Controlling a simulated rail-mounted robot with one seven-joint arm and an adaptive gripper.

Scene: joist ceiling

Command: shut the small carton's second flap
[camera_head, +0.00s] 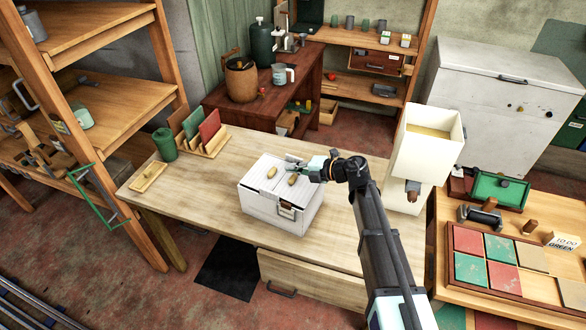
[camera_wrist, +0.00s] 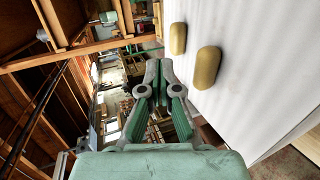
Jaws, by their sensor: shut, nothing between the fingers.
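The small carton (camera_head: 262,212) is a white box on the wooden table, with a latch-like fitting on its front. Its top looks flat and closed, with two panels side by side. Each panel bears a tan oval knob, the left one (camera_head: 272,171) and the right one (camera_head: 292,180). The white top (camera_wrist: 250,75) and both knobs also show in the wrist view. My gripper (camera_head: 290,169) is shut and empty at the far right part of the carton's top. In the wrist view my fingertips (camera_wrist: 158,66) are together beside the top; I cannot tell whether they touch it.
A file rack (camera_head: 205,140) and green canister (camera_head: 164,144) stand at the table's back left, with a small wooden tray (camera_head: 149,177) nearby. A tall cream bin (camera_head: 425,155) stands right of my arm. The table left of the carton is mostly clear.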

